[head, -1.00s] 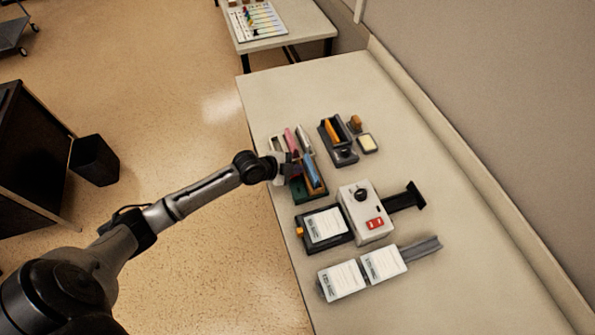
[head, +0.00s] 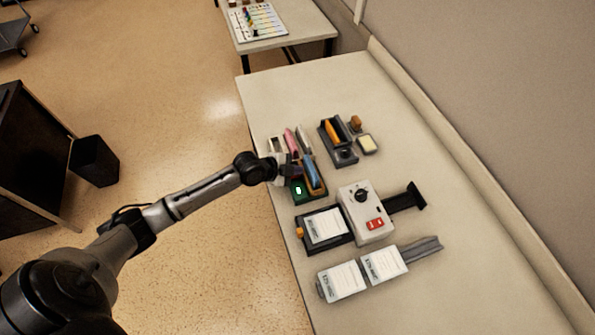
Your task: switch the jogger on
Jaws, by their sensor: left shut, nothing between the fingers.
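A light grey control box (head: 352,199) with a black dial (head: 361,195) and a red rocker switch (head: 375,224) stands on the table. It looks like the jogger, with a dark tray (head: 336,244) holding a white card on its left. My left gripper (head: 290,172) is shut and empty, at the left end of a green-based organiser (head: 307,197), above and left of the box. It is apart from the red switch. A small bright white-green spot (head: 298,189) shows on the organiser just below the fingers. Whether the fingers touch the organiser is hard to tell. My right gripper is out of view.
Pink, grey and blue stapler-like items (head: 313,172) crowd the gripper. A black holder (head: 337,140) with an orange item stands behind. A grey rail (head: 424,247) with two white cards lies in front. The table's far end and right side are clear; the wall is at right.

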